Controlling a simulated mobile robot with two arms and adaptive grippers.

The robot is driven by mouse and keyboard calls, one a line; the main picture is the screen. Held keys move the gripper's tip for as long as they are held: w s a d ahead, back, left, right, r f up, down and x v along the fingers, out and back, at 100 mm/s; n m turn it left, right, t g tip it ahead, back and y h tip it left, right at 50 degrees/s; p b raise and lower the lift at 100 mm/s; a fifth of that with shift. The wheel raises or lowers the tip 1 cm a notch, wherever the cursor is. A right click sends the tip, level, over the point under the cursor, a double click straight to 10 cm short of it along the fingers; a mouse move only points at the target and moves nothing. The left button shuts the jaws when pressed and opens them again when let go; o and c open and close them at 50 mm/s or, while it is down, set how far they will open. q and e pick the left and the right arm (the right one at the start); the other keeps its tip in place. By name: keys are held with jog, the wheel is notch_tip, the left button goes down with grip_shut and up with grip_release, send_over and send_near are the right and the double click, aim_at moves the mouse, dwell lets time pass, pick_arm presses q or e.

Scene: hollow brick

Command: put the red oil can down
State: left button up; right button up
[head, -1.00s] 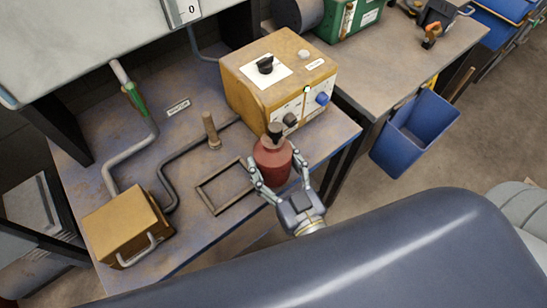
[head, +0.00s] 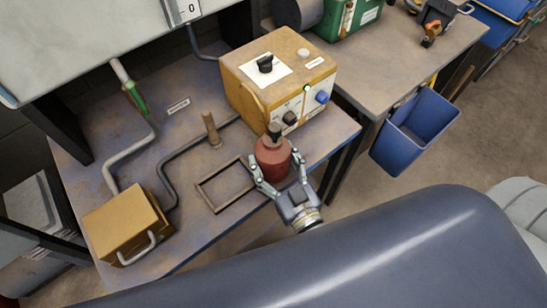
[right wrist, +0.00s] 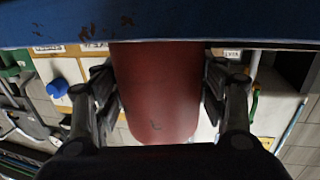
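The red oil can (head: 272,158), with a dark cap, is upright at the front edge of the bench, just right of a flat rectangular frame (head: 224,186). My right gripper (head: 275,163) has its fingers on both sides of the can, seemingly against it. In the right wrist view the red can body (right wrist: 158,90) fills the space between the finger pads. A blue edge there hides one end of it. Whether the can's base rests on the bench is hidden. My left gripper is not in view.
A yellow control box (head: 278,80) with knobs stands close behind the can. A wooden peg (head: 211,130), a bent pipe (head: 165,165) and an ochre box with a handle (head: 127,222) are to the left. A blue bin (head: 415,132) hangs at the right.

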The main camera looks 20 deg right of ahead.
jog(key=shift+o, duration=1.1)
jog(key=shift+r, duration=0.15)
jog(key=s+d+b, duration=0.1)
jog(key=s, duration=1.1)
jog(key=shift+d, duration=0.25)
